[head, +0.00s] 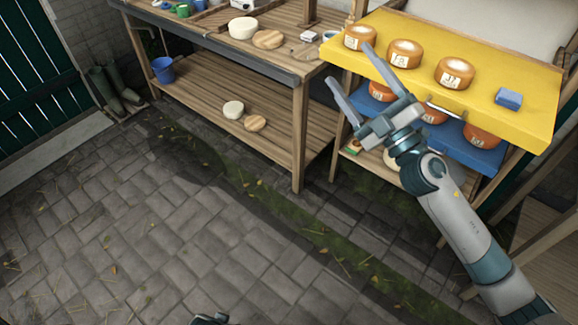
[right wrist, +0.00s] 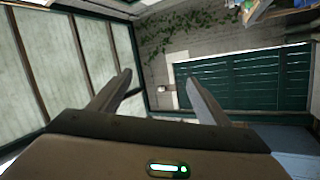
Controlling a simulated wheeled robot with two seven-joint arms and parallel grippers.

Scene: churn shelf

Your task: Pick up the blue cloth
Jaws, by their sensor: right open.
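The blue cloth (head: 508,98) is a small folded block lying on the right part of the yellow shelf board (head: 540,75). My right gripper (head: 350,64) is open and empty, its fingers pointing up and left near the left end of that board. The cloth is well to the right of it, apart from the fingers. In the right wrist view the open fingers (right wrist: 157,80) have nothing between them, and the cloth does not show. A small dark part of mine at the bottom edge of the head view is too cut off to read.
Several orange cheeses (head: 455,73) stand on the yellow board, left of the cloth. A blue shelf (head: 488,160) below holds more. A wooden workbench (head: 225,58) with pale rounds and a blue bucket (head: 163,69) stands at left. The paved floor (head: 130,230) in front is clear.

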